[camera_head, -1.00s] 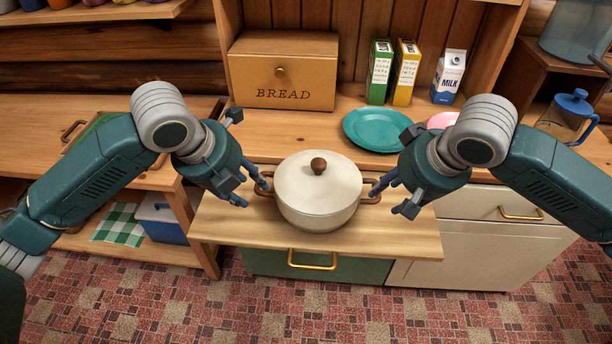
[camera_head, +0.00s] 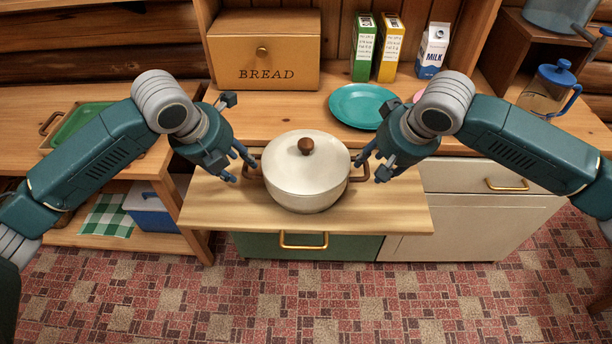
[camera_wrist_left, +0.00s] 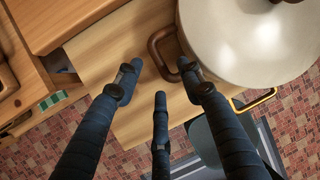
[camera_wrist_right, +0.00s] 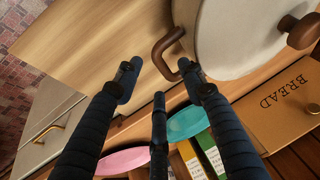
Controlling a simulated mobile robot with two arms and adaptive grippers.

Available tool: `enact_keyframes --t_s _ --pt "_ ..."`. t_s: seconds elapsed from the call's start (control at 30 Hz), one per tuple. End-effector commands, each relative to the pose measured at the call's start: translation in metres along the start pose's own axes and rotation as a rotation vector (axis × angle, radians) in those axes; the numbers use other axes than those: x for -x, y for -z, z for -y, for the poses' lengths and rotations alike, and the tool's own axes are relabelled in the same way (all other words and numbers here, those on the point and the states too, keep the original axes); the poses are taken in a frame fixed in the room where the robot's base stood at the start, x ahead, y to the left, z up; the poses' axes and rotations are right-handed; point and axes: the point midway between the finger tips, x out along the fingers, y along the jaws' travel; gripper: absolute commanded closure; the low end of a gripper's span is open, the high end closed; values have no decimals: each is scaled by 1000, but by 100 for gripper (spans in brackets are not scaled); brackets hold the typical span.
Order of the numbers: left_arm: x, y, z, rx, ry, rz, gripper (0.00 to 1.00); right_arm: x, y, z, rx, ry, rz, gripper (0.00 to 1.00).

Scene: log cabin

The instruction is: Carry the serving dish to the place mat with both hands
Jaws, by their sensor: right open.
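The serving dish, a cream lidded pot (camera_head: 306,180) with a brown knob and two brown side handles, stands upright on a pulled-out wooden board. My left gripper (camera_head: 240,168) is open at the pot's left handle (camera_wrist_left: 158,52). In the left wrist view that handle lies just ahead of the fingertips, near the right-hand finger. My right gripper (camera_head: 370,168) is open at the right handle (camera_wrist_right: 163,55), which lies ahead of its fingers in the right wrist view. Neither gripper is closed on a handle. I cannot identify a place mat for certain.
The board (camera_head: 400,218) has bare room on both sides of the pot. Behind it stand a bread box (camera_head: 266,50), a teal plate (camera_head: 358,105), cartons and a milk carton (camera_head: 432,50). A green-checked cloth (camera_head: 108,215) and blue box (camera_head: 148,210) lie on the lower left shelf.

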Motion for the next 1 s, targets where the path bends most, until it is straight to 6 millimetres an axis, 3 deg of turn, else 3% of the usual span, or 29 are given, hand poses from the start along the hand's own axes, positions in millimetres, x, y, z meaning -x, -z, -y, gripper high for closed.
enact_keyframes --t_s 0.1,0.3,0.67,0.87,1.0 --pt "-20 1 0 0 0 -2 61 -20 0 0 1 -1 1 60" --pt "-38 0 0 1 0 0 61 -38 0 0 2 0 0 60" --pt "-42 0 0 0 0 1 61 -42 0 0 2 0 -1 60" --pt "-42 0 0 0 -1 1 99 -42 0 0 1 0 -1 98" --pt "-42 0 0 0 -1 1 100 -42 0 0 1 0 -1 100"
